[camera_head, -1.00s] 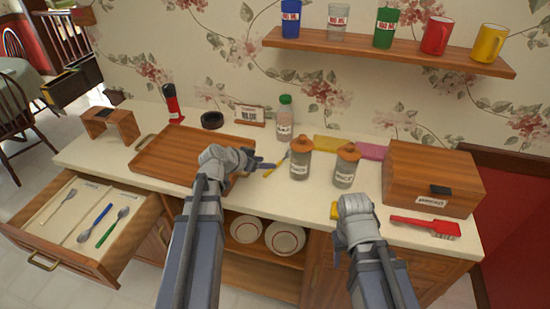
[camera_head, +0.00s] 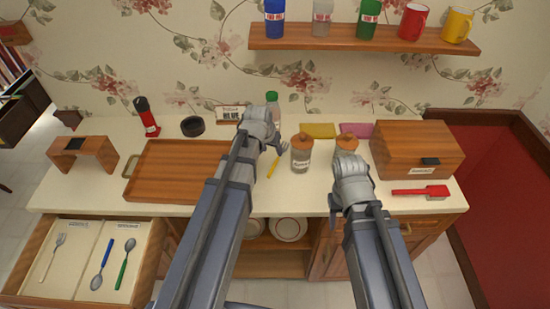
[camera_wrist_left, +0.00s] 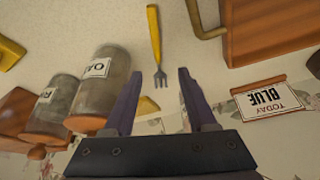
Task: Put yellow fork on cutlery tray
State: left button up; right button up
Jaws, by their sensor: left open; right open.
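The yellow fork (camera_head: 274,168) lies on the counter left of the jars; in the left wrist view the yellow fork (camera_wrist_left: 154,35) has its grey tines pointing toward my gripper. My left gripper (camera_wrist_left: 160,71) is open and empty, its fingers on either side of the tines in that view, apart from the fork. In the head view my left gripper (camera_head: 268,130) is beside the fork's tine end, its fingers mostly hidden. The cutlery tray (camera_head: 78,283) is in the open drawer, holding a fork, a blue spoon and a green spoon. My right gripper (camera_head: 349,165) is open, in front of the jars.
Two orange-lidded jars (camera_head: 301,159) stand right of the fork. A wooden tray (camera_head: 170,180) lies left of it. A green-capped bottle (camera_head: 272,97) and a "BLUE" sign (camera_head: 230,113) stand behind. A wooden box (camera_head: 415,150) and red brush (camera_head: 422,192) are at right.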

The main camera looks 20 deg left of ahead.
aim_at(276, 161)
pick_arm(q)
jog(key=shift+f, duration=0.1)
jog(key=shift+w+d+f+b, duration=0.1)
jog(key=shift+d+f+b, duration=0.05)
jog(key=shift+f+b, duration=0.15)
jog(key=shift+b+x, duration=1)
jog(key=b+x, duration=0.4)
jog(key=shift+s+d+f, duration=0.1)
jog(key=shift+s+f, duration=0.1)
jog(key=shift+s, duration=0.15)
jog(key=shift+w+f+b, duration=0.25)
jog(key=shift+f+b, duration=0.1)
jog(key=shift+b, duration=0.15)
jog(key=shift+f, duration=0.15)
grip_shut()
